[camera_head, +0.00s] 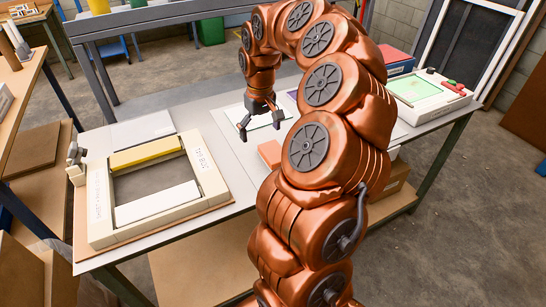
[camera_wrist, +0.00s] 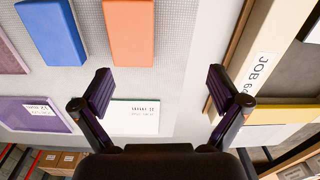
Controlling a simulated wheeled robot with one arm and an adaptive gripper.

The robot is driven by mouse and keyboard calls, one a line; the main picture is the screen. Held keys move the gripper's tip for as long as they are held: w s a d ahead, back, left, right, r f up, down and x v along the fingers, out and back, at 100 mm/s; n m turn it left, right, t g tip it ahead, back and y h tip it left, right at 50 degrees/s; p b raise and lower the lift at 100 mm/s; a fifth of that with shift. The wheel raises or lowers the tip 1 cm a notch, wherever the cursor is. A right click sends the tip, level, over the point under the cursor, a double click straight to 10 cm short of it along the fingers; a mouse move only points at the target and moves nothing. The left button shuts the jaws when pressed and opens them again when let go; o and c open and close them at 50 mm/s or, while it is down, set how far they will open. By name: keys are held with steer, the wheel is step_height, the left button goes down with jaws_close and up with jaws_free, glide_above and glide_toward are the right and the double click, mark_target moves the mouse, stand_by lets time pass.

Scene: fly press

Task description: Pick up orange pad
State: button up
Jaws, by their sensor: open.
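The orange pad (camera_wrist: 128,32) is a flat rectangular block lying on a grey speckled surface at the top of the wrist view. In the head view the orange pad (camera_head: 269,153) shows on the table, partly hidden behind my arm. My gripper (camera_head: 262,126) is open and empty above the table, over a white card. In the wrist view its two fingers (camera_wrist: 160,88) are spread wide. The pad lies beyond the fingertips, ahead of the left finger and the gap, and nothing is between the fingers.
A blue pad (camera_wrist: 50,30) lies left of the orange pad, with a purple one (camera_wrist: 8,52) farther left. A white card (camera_wrist: 135,118) lies below the fingers. A cream frame (camera_head: 210,182) with a yellow bar (camera_head: 147,152) stands left on the table. A light-screen box (camera_head: 430,97) stands right.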

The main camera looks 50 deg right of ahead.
glide_above(274, 151)
steer(key=shift+w+d+f+m, duration=0.15)
steer(key=shift+w+f+m, duration=0.05)
steer(key=shift+f, duration=0.4)
steer(key=shift+w+d+f+m, duration=0.1)
steer(key=shift+w+f+m, duration=0.1)
steer(key=shift+f, duration=0.4)
steer(key=shift+s+a+f+p, duration=0.1)
steer(key=shift+f+p, duration=0.3)
steer(key=shift+f, duration=0.85)
steer(key=shift+s+a+f+p, duration=0.15)
steer(key=shift+f+p, duration=0.25)
steer(key=shift+f, duration=0.85)
steer(key=shift+s+a+f+p, duration=0.1)
steer(key=shift+f+p, duration=0.3)
steer(key=shift+f, duration=0.85)
steer(key=shift+c, duration=0.2)
steer(key=c, duration=1.2)
steer(key=shift+c, duration=0.2)
step_height(274, 151, up, 10)
steer(key=shift+b, duration=1.2)
